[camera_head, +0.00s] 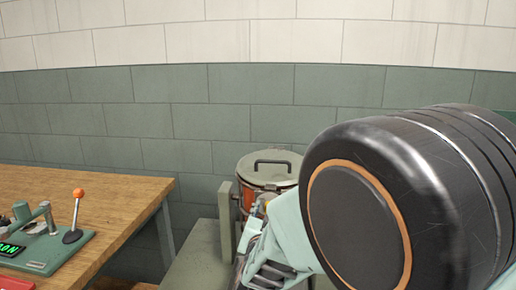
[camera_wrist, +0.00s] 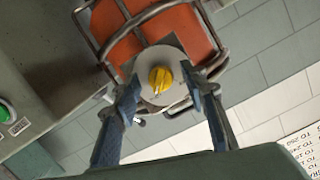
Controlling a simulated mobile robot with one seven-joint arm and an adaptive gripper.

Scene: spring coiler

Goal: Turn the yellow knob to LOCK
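In the wrist view a yellow knob (camera_wrist: 160,80) sits at the middle of a round grey plate (camera_wrist: 153,63), in front of an orange body with metal bars. My gripper (camera_wrist: 161,75) is open, with one blue-grey finger on each side of the knob. Gaps show between both fingers and the knob, so it holds nothing. I see no readable LOCK mark near the knob. In the head view my arm covers most of this area. A lidded drum (camera_head: 270,168) with an orange side shows behind my arm.
A grey panel with a green button (camera_wrist: 5,112) is at the left of the wrist view. In the head view a wooden table (camera_head: 110,198) at the left bears a green device (camera_head: 60,245) with an orange-tipped lever (camera_head: 77,205). A grey-green cabinet (camera_head: 200,255) stands before the drum.

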